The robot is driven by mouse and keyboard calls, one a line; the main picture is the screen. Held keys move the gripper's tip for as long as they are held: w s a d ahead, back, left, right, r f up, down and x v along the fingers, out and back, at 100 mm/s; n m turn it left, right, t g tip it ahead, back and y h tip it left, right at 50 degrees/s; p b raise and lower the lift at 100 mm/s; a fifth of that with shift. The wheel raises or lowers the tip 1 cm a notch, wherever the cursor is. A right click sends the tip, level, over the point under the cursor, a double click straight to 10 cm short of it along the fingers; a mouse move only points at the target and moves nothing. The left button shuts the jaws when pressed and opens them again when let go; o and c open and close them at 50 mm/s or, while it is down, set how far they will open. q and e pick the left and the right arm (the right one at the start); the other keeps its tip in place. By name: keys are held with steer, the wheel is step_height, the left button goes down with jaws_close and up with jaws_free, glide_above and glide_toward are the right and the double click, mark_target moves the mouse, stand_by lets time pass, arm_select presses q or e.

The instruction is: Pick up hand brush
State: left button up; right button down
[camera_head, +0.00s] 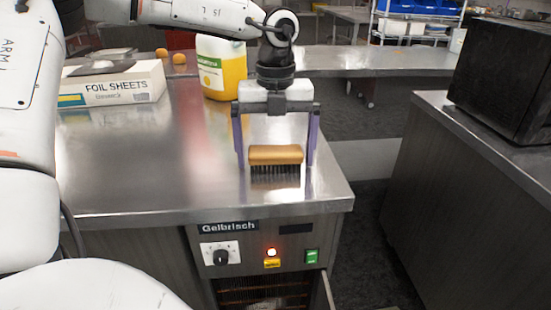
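The hand brush (275,155) has a tan wooden back and dark bristles. It rests bristles down near the front right corner of the steel counter (150,180). My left gripper (275,163) is over it, pointing down. Its two purple fingers are wide open, one at each end of the brush. A gap shows on the left side, and the right finger is close to the brush's right end; whether it touches I cannot tell. My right gripper is not in view.
A foil sheets box (112,85) and a yellow jug (221,68) stand behind on the counter, with orange fruits (179,58) farther back. A dark oven (505,75) sits on the right counter. An aisle separates the counters. The counter's left middle is clear.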

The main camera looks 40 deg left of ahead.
mark_target(276, 150)
arm_select(q)
steer(key=c, duration=0.9)
step_height(276, 150, up, 10)
steer(key=shift+p, duration=0.35)
steer(key=o, duration=0.5)
steer(key=c, duration=0.3)
steer(key=shift+c, duration=0.2)
